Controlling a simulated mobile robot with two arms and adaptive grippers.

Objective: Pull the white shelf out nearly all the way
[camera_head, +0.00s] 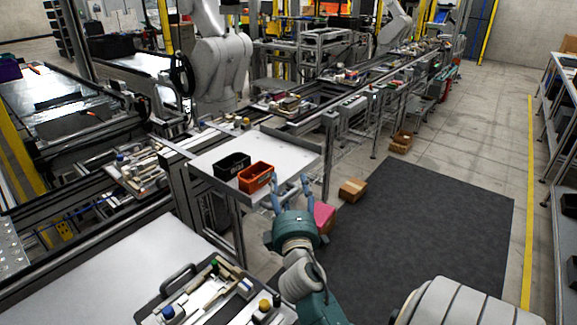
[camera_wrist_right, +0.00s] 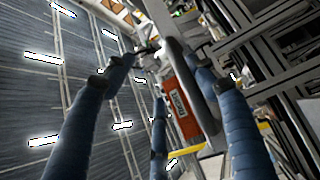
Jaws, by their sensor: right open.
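The white shelf (camera_head: 290,150) shows in the head view as a flat tray with a raised grey rim, left of centre. A black bin (camera_head: 232,166) and an orange bin (camera_head: 256,177) stand on it near its front. My right gripper (camera_head: 291,186) is open at the shelf's front right edge, fingers pointing towards it. In the right wrist view, a rounded grey edge (camera_wrist_right: 200,90) and the orange bin (camera_wrist_right: 180,108) show between the spread blue fingers. I cannot tell whether the fingers touch the edge. My left gripper is not in view.
A dark floor mat (camera_head: 430,220) lies clear right of the shelf. Cardboard boxes (camera_head: 352,189) sit on the floor beside the mat. A white table (camera_head: 120,270) with a fixture pallet (camera_head: 215,295) stands in the left foreground. A conveyor line with pallets runs behind.

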